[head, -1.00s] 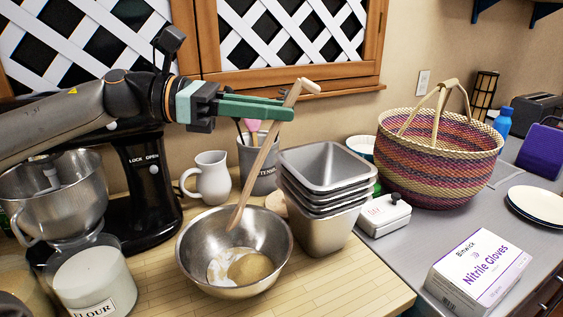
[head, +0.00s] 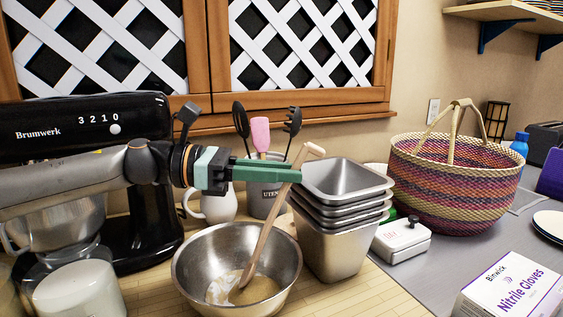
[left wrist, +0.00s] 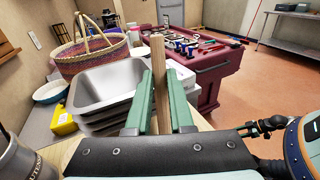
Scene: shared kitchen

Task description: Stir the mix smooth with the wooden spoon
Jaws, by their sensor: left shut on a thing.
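The steel mixing bowl (head: 187,262) stands on the wooden counter, with a tan and white mix (head: 258,288) in its bottom. The wooden spoon (head: 264,236) leans in the bowl, its lower end in the mix and its handle tilted up to the right. My left gripper (head: 290,172) is shut on the spoon near the top of the handle, above the bowl. In the left wrist view the spoon handle (left wrist: 159,75) stands between the green fingers. The mix still shows separate white and tan patches.
Stacked loaf tins (head: 340,250) stand close right of the bowl. Behind it are a white jug (head: 215,207) and a utensil crock (head: 262,188). A black stand mixer (head: 150,215) and a white jar (head: 80,292) are at left. A basket (head: 450,190) and glove box (head: 515,285) are at right.

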